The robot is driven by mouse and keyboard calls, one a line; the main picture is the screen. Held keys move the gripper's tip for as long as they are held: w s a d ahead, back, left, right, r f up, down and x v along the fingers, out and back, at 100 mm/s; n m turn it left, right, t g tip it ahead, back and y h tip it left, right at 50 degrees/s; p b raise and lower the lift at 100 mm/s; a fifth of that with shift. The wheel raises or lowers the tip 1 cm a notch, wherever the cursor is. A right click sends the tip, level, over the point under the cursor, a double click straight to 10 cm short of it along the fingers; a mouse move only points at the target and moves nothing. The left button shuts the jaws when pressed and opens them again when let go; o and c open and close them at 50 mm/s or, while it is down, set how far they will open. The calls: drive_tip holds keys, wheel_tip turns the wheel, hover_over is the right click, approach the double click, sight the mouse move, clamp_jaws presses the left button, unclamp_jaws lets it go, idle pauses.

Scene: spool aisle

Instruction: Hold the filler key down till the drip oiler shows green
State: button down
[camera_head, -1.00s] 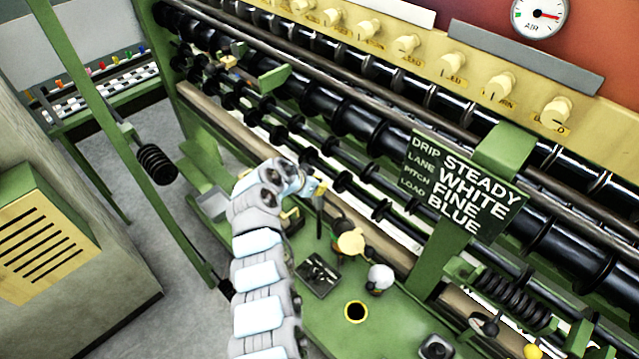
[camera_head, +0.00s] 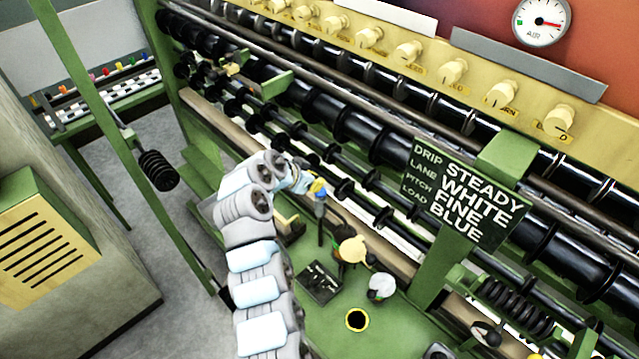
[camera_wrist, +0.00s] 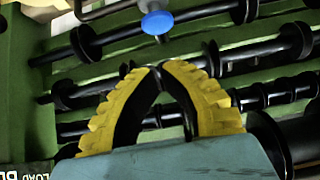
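My gripper (camera_head: 316,186) is over the green machine bed in the head view, with its yellow fingers pointing down and right. In the wrist view my gripper (camera_wrist: 158,72) has its two ridged yellow fingers curved together at the tips, with nothing seen between them. A blue round knob (camera_wrist: 157,22) on a dark stem is just beyond the fingertips, apart from them in that picture. In the head view a small blue part (camera_head: 320,197) shows by the fingers, atop a dark upright. I cannot tell which part is the filler key or the drip oiler, and no green indicator shows clearly.
A dark sign (camera_head: 463,188) reads DRIP STEADY, LANE WHITE, PITCH FINE, LOAD BLUE. Black spooled rollers (camera_head: 350,120) run behind my gripper.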

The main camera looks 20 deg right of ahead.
drive_tip(key=b+v, duration=0.1)
drive_tip(key=v, duration=0.6)
drive_tip(key=shift+w+f, duration=0.1)
idle(0.5)
